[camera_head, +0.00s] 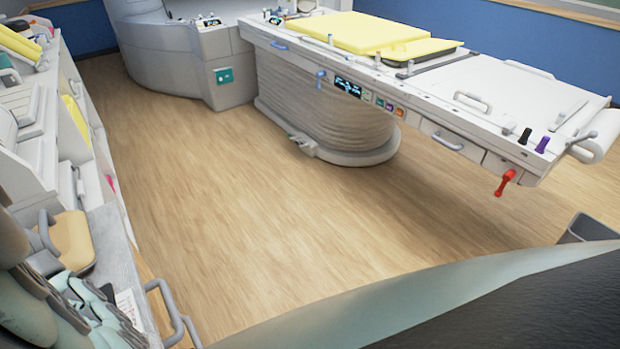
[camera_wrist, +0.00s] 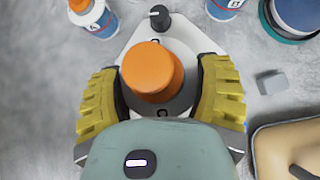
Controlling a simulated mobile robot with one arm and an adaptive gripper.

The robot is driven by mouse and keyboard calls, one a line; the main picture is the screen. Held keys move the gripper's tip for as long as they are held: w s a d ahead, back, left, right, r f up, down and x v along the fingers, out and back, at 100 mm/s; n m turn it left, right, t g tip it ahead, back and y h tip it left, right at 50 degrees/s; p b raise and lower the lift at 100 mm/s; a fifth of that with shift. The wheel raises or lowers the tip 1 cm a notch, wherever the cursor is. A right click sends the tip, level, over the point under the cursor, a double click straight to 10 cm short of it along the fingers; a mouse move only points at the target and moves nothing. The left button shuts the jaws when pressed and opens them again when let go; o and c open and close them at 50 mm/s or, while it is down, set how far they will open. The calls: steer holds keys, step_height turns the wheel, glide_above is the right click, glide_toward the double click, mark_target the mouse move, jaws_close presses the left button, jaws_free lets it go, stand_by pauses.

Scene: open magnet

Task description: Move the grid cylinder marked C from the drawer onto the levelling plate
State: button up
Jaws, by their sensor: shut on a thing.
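In the wrist view, a cylinder with an orange top (camera_wrist: 152,72) stands upright between the yellow pads of my gripper (camera_wrist: 158,88). My gripper is shut on it from both sides. In the head view my arm hides this spot at the lower left.
Labelled cylinders stand at the upper left (camera_wrist: 99,20) and upper right (camera_wrist: 224,8) in the wrist view. A grey block (camera_wrist: 271,82) and a tan case (camera_wrist: 285,145) lie to the right. In the head view, the patient table (camera_head: 500,95) stands across open wooden floor (camera_head: 230,210).

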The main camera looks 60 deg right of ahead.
steer(key=shift+w+a, duration=0.3)
steer(key=shift+a, duration=0.1)
step_height(320, 180, down, 3)
steer(key=shift+s+f+p, duration=0.1)
steer(key=shift+p, duration=0.3)
steer(key=shift+f, duration=0.15)
steer(key=shift+f, duration=0.1)
steer(key=shift+f, duration=0.15)
steer(key=o, duration=1.3)
steer(key=shift+d, duration=0.1)
